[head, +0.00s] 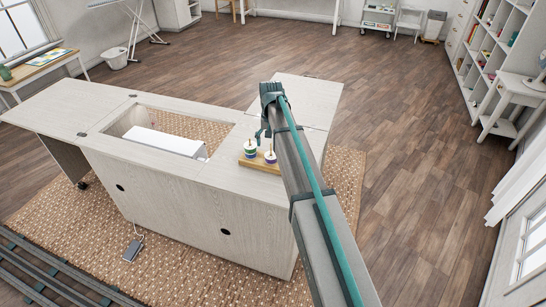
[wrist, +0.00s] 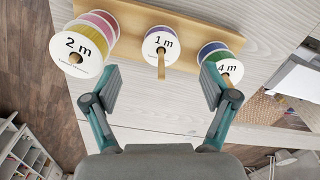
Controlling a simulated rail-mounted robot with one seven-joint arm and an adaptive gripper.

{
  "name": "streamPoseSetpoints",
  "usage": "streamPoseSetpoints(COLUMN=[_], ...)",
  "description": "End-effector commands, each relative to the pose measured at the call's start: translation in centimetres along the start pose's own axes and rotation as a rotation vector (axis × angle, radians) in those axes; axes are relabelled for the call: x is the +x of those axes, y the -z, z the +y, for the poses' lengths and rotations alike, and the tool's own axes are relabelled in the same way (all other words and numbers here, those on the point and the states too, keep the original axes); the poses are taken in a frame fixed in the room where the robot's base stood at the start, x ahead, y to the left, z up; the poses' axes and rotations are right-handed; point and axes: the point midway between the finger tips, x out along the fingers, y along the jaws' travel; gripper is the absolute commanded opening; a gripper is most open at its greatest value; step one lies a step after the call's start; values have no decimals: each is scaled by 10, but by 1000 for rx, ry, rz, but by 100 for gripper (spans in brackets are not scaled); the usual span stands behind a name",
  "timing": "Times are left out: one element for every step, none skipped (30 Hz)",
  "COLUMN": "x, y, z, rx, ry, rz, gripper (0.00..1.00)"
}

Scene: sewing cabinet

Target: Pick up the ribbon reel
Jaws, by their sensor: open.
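Several ribbon reels stand on a wooden holder (wrist: 190,25) in the wrist view. The left reel (wrist: 82,42) is marked 2 m, with yellow and pink ribbon. The middle reel (wrist: 161,46), marked 1 m, shows purple at its edge, and a wooden peg sticks out of it. The right reel (wrist: 221,64), marked 4 m, is green and blue. My gripper (wrist: 162,82) is open and empty; its fingers are apart, either side of the middle reel's line and short of it. In the head view the holder (head: 258,166) sits on the cabinet top, partly hidden by my arm.
The pale sewing cabinet (head: 150,185) has a rectangular opening with a white thing (head: 165,141) in it, left of the holder. The cabinet top (head: 80,105) further left is bare. White shelves (head: 490,50) stand at the right wall.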

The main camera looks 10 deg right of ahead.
Motion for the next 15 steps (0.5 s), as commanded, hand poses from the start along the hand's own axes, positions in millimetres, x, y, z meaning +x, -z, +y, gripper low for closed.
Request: streamPoseSetpoints(x=[6,9,13,15,17,18,19,20,22,24,26,30,33,36,41], y=[0,0,0,0,0,0,0,0,1,1,1,2,2,2,3], z=[0,0,0,0,0,0,0,0,0,0,-1,-1,-1,-1,-1], rx=[0,-1,-1,-1,-1,-1,-1,-1,-1,-1,-1,-2,-2,-2,-2], ry=[0,0,0,0,0,0,0,0,0,0,0,0,-1,-1,-1], rz=[-1,-1,-1,-1,0,0,0,0,0,0,0,-1,-2,-2,-1], gripper=[85,85,85,85,85,85,85,85,85,85,85,85,85,85,85])
